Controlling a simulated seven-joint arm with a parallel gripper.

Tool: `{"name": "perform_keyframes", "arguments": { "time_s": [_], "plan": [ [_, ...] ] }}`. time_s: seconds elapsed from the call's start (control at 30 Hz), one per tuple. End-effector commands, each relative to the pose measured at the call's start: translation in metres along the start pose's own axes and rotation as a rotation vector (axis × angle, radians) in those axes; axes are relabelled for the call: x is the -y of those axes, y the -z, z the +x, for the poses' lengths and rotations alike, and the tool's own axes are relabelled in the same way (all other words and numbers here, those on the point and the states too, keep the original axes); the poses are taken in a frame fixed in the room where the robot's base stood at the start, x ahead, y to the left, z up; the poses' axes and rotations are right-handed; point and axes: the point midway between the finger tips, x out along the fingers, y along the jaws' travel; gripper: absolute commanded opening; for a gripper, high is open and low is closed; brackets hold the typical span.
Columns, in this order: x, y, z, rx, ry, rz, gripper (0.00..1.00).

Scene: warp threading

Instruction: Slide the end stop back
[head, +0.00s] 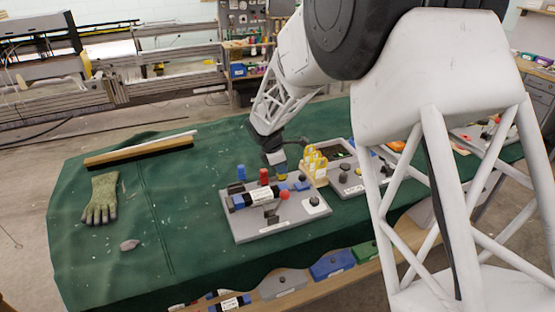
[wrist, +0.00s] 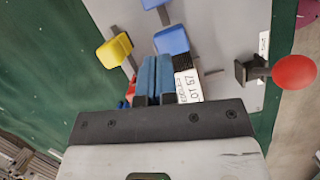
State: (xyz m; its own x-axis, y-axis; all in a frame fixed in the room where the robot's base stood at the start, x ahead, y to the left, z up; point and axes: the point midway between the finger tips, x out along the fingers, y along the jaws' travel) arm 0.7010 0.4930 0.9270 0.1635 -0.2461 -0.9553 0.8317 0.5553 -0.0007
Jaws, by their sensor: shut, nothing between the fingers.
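A grey fixture board (head: 265,226) lies on the green cloth and carries several coloured parts; I cannot tell for sure which one is the end stop. In the wrist view a yellow block (wrist: 115,50) stands left of my gripper and a blue block (wrist: 172,40) lies just beyond its tips. A labelled white and black block (wrist: 188,84) is close on the right, and a red ball knob (wrist: 295,72) on a dark stem is farther right. My gripper (wrist: 155,62) is shut and empty over the board; the head view shows it (head: 279,162) near the board's back edge.
A second board with yellow pieces (head: 314,164) stands to the right. A brush (head: 140,152), a glove (head: 101,198) and a grey stone-like lump (head: 130,245) lie on the left of the green cloth (head: 185,215). Cloth between them and the board is clear.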

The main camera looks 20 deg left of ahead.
Motion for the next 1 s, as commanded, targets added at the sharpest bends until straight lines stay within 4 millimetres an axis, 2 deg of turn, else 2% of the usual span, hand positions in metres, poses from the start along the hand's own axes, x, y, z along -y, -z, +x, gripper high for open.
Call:
{"name": "perform_keyframes", "arguments": {
  "time_s": [0.13,0.4,1.0],
  "plan": [
    [0.0,-0.001,0.022,0.0,0.0,0.0,0.0],
    [0.0,-0.028,0.035,0.001,-0.002,0.0,0.0],
    [-0.001,-0.038,0.039,0.001,-0.002,0.001,0.0]
  ]
}}
